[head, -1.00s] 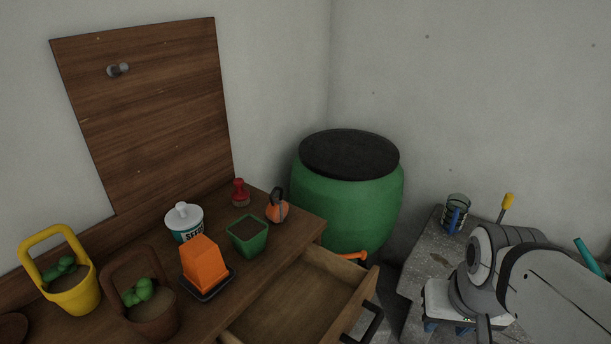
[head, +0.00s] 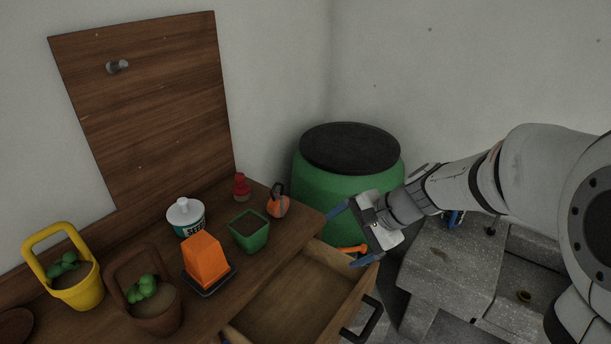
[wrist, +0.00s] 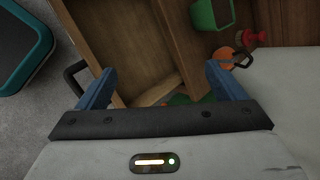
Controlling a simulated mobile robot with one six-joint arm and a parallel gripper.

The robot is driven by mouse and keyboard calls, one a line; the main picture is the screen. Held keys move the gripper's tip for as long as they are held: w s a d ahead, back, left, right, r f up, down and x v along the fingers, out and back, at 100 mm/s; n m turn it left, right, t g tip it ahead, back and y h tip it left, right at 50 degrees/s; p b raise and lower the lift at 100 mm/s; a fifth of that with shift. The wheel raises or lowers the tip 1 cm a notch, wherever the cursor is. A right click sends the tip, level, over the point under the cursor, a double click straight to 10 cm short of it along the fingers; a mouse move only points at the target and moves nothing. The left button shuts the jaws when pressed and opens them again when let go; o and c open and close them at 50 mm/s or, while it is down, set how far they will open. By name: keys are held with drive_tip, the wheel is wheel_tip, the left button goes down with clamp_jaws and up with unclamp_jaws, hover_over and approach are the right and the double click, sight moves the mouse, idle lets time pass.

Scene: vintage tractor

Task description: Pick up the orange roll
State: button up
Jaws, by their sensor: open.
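The orange roll (head: 277,206) has a dark loop on top and sits at the back right corner of the wooden desk top, right of the green pot (head: 249,232). In the wrist view the orange roll (wrist: 223,57) is a round orange shape beyond the right finger, with a dark loop beside it. My gripper (head: 341,240) is open and empty, its blue fingers apart, near the right side of the open drawer and to the right of the roll. In the wrist view my gripper (wrist: 160,69) has drawer and desk wood between its fingers.
The open drawer (head: 290,300) juts out from the desk. A red stamp-like object (head: 241,187) stands behind the roll. A seed tin (head: 186,217), orange block (head: 206,262) and two planters stand left. The green barrel (head: 320,190) stands behind my gripper.

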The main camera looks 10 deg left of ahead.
drive_tip(key=w+a+f+m+t+y+p, duration=0.1)
drive_tip(key=w+a+f+m+y, duration=0.1)
drive_tip(key=w+a+f+m, duration=0.3)
drive_tip(key=w+a+f+m+t+y, duration=0.1)
drive_tip(key=w+a+m+y, duration=0.15)
drive_tip(key=w+a, duration=0.5)
drive_tip(key=m+t+p, duration=0.1)
drive_tip(key=m+t, duration=0.2)
drive_tip(key=m, duration=0.5)
approach(282, 207)
drive_tip(key=x, duration=0.4)
drive_tip(key=shift+s+f, duration=0.15)
drive_tip(key=shift+s, duration=0.1)
drive_tip(key=p+x, duration=0.1)
drive_tip(key=x, duration=0.1)
drive_tip(key=shift+w+a+f, duration=0.1)
drive_tip(key=shift+w+a, duration=0.15)
drive_tip(key=p+x, duration=0.1)
drive_tip(key=x, duration=0.3)
drive_tip(key=shift+w+p, duration=0.15)
drive_tip(key=shift+p, duration=0.25)
drive_tip(key=shift+w+a+f, duration=0.2)
drive_tip(key=shift+w+a, duration=0.05)
drive_tip(key=shift+a, duration=0.25)
drive_tip(key=shift+c, duration=0.3)
drive_tip(key=c, duration=1.1)
